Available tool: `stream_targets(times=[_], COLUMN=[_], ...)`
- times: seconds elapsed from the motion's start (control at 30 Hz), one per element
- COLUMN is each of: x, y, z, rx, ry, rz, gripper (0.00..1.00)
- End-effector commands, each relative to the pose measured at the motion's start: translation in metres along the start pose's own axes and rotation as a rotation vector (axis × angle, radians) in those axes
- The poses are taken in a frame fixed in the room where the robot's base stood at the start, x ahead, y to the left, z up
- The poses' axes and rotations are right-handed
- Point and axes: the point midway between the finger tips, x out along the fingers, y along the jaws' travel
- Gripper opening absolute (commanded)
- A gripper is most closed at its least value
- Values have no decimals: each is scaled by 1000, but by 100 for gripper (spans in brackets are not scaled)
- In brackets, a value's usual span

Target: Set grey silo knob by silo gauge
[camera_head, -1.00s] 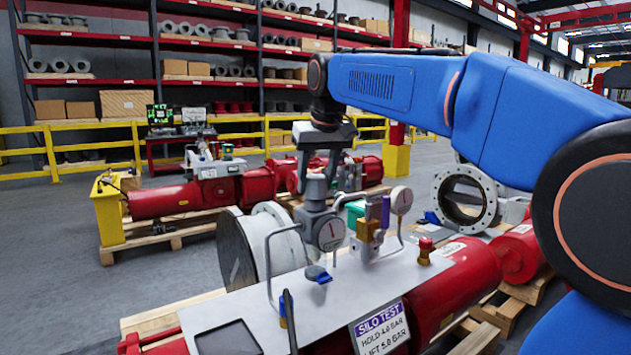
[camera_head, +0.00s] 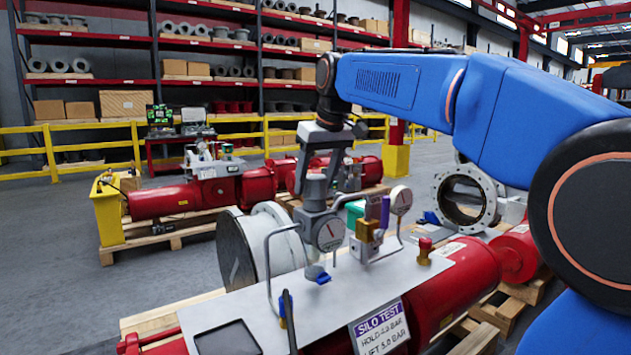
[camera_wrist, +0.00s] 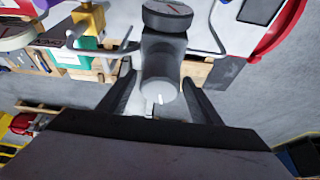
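The grey knob (camera_head: 315,188) stands upright on the grey regulator body above the white panel. A round gauge (camera_head: 329,234) with a dark rim is on the front of that body, and its reading is too small to tell. A second, pale gauge (camera_head: 400,200) stands to the right; I cannot tell which is the silo gauge. My gripper (camera_head: 321,160) is over the knob, pointing down. In the wrist view, the knob (camera_wrist: 161,88) lies between the fingers of my gripper (camera_wrist: 158,85), which are apart with gaps on both sides.
The SILO TEST sign (camera_head: 380,325) hangs on the panel front; its small lines are hard to read. A brass block with a purple lever (camera_head: 385,212) and a red-topped brass knob (camera_head: 425,250) stand right of the regulator. Bent grey pipes (camera_head: 269,265) flank it.

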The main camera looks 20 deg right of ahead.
Motion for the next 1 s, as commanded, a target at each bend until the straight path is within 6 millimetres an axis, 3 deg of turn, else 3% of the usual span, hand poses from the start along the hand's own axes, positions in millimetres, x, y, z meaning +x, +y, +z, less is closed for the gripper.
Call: stream_targets(times=[0.33, 0.47, 1.0], x=[-1, -11, -113], y=[0, 0, 0], z=[0, 0, -1], rx=[0, 0, 0], ry=[0, 1, 3], rz=[0, 0, 1], gripper=[64, 64, 64])
